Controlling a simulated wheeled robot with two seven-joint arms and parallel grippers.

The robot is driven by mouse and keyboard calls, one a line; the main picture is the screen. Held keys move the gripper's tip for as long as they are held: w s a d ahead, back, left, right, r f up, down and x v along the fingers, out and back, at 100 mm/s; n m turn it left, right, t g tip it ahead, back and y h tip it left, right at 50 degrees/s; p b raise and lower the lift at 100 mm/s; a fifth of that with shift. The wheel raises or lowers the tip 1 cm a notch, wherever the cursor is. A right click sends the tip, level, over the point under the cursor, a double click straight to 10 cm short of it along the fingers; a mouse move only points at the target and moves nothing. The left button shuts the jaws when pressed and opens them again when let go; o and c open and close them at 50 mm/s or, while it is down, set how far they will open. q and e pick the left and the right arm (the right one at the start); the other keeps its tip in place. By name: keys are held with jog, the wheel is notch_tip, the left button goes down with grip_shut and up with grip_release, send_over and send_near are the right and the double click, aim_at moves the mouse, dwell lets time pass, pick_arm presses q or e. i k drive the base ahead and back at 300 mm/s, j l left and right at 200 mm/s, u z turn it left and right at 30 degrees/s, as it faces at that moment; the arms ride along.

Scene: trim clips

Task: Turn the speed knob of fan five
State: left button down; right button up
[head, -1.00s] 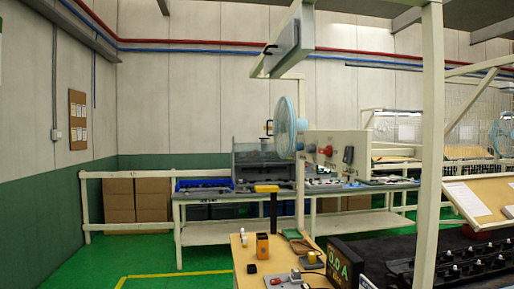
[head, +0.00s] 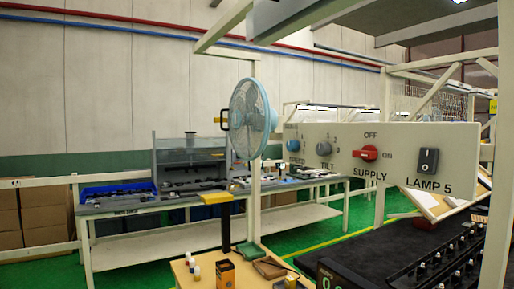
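The speed knob (head: 293,145) is a blue round knob at the left end of a pale control panel (head: 400,180), with the word SPEED under it. To its right on the panel are a grey-blue TILT knob (head: 323,149), a red SUPPLY switch (head: 366,153) turned toward ON, and a black LAMP 5 rocker switch (head: 428,161). A light blue fan (head: 250,118) with a wire cage stands at the left of the panel, by a pale post. Neither of my grippers shows in the head view.
A workbench (head: 130,207) with a blue bin (head: 118,190) and a grey machine stands behind. A wooden table (head: 205,270) in front holds small bottles and an orange-black box (head: 225,272). A dark conveyor (head: 400,255) runs at the right. Pale frame posts stand around.

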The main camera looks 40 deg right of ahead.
aim_at(291, 146)
jog(key=i+j+z, duration=0.1)
jog(key=i+z, duration=0.35)
jog(key=i+j+z, duration=0.2)
jog(key=i+z, duration=0.2)
jog(key=i+j+z, duration=0.3)
jog(key=z, duration=0.15)
